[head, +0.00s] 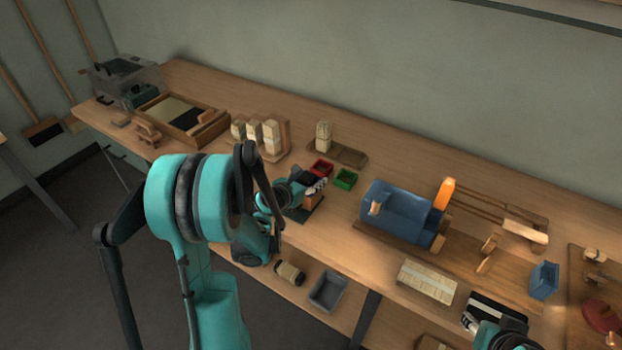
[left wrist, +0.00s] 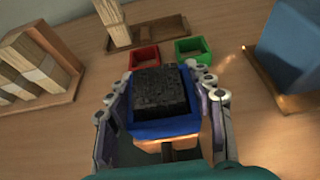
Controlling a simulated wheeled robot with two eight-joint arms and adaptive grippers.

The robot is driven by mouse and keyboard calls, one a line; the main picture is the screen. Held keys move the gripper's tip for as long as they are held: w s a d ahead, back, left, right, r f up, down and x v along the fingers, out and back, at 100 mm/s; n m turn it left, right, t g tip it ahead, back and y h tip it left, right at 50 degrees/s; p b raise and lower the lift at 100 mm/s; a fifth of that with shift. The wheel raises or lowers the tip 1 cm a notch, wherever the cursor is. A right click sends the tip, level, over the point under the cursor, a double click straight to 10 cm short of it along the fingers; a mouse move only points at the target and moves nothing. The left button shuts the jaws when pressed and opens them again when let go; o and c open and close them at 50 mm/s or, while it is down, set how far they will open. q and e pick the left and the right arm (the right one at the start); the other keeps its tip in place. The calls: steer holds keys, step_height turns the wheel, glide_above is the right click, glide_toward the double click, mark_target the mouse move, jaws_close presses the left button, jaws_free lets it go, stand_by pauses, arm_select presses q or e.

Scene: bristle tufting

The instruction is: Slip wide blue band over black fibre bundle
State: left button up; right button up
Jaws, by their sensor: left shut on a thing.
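The wide blue band (left wrist: 165,129) is a square ring between the fingers of my left gripper (left wrist: 166,82). The black fibre bundle (left wrist: 160,92) stands up through the band, which sits around its lower part, just above a light wooden block (left wrist: 168,144). The left fingers lie on both sides of the band and are shut on it. In the head view, my left gripper (head: 312,184) is at the bundle's stand, and its hand hides most of the band and bundle. My right gripper (head: 469,321) is at the lower right; its jaw opening is unclear.
A red square band (left wrist: 145,57) and a green one (left wrist: 191,49) lie just beyond the bundle. A rack of pale bundles (head: 273,136) stands to the left, and a large blue machine body (head: 399,211) to the right. A grey bin (head: 328,291) is nearer the front.

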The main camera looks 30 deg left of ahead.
arm_select(q)
steer(key=shift+f, duration=0.1)
steer(key=o, duration=1.4)
steer(key=shift+c, duration=0.2)
steer(key=shift+s+a, duration=0.2)
steer(key=shift+s, duration=1.9)
steer(key=shift+s+a, duration=0.15)
steer(key=shift+s, duration=1.9)
